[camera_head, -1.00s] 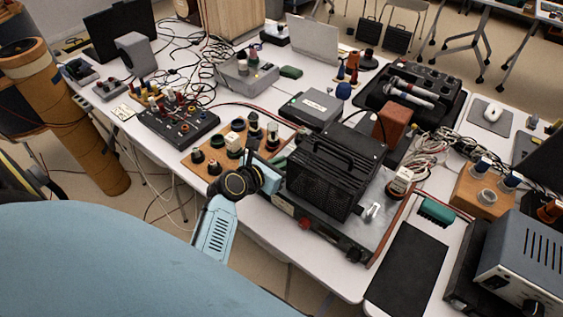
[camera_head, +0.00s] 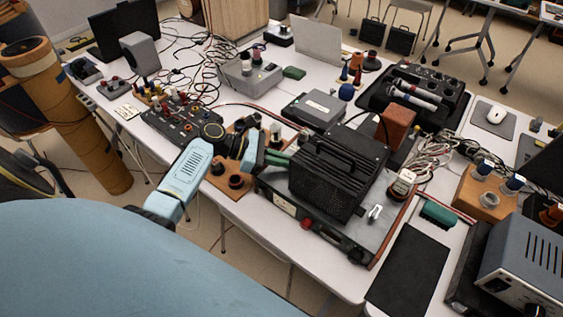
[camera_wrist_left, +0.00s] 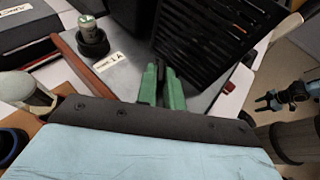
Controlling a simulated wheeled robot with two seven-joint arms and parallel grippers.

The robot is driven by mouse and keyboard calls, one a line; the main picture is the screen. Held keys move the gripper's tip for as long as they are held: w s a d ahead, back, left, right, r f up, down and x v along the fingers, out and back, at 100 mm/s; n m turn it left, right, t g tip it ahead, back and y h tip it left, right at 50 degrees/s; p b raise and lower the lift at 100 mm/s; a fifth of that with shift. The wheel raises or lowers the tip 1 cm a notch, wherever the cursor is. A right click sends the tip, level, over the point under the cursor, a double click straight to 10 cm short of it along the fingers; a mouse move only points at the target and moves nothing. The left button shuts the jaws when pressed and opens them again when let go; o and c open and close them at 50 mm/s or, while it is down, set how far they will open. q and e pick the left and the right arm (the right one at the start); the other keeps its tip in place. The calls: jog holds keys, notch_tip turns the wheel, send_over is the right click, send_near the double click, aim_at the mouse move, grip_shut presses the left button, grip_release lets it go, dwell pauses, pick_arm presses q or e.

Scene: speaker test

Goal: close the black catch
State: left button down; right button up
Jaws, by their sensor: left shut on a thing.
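The black grilled box (camera_head: 338,172), with a handle on top, stands on a grey metal base (camera_head: 370,235). It also shows in the wrist view (camera_wrist_left: 215,40). My left gripper (camera_head: 284,158) reaches over the wooden board to the box's left side. In the wrist view its green fingers (camera_wrist_left: 161,85) are close together beside the box, above the metal base. They are shut on a thin dark piece between them, which looks like the black catch (camera_wrist_left: 161,70). The fingers hide most of it, so its position is unclear.
A wooden board (camera_head: 232,185) with several dark knobs lies under my left wrist. A grey box (camera_head: 315,108) stands behind the black box, with a brown block (camera_head: 396,125) to its right. A black mat (camera_head: 408,268) lies to the right. Cables cross the table.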

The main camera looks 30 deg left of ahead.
pick_arm(q)
jog(key=shift+w+a+f+m+g+h+b, duration=0.1)
jog(key=shift+w+m+g+h+b, duration=0.15)
jog(key=shift+m+g, duration=0.25)
jog(key=shift+a+m+g+h+b, duration=0.1)
jog(key=shift+m+g+h+b, duration=0.05)
jog(key=shift+m+g+b, duration=0.3)
jog(key=m+g+b, duration=0.2)
jog(key=m+g+h+b, duration=0.1)
jog(key=g, duration=0.1)
jog(key=shift+w+f, duration=0.1)
jog(key=shift+w, duration=0.15)
jog(key=shift+m+g+b, duration=0.25)
jog(key=shift+m+b, duration=0.15)
jog(key=shift+m, duration=0.05)
jog(key=shift+w+m+g+b, duration=0.1)
jog(key=shift+m+g+b, duration=0.6)
jog(key=shift+g+b, duration=0.2)
jog(key=shift+d, duration=0.1)
pick_arm(e)
jog(key=d+f, duration=0.4)
jog(key=f, duration=0.3)
jog(key=shift+d+f+h, duration=0.25)
jog(key=shift+d+h, duration=0.05)
jog(key=shift+w+a, duration=0.1)
jog(key=shift+a, duration=0.1)
pick_arm(q)
jog(key=c, duration=1.5)
grip_release()
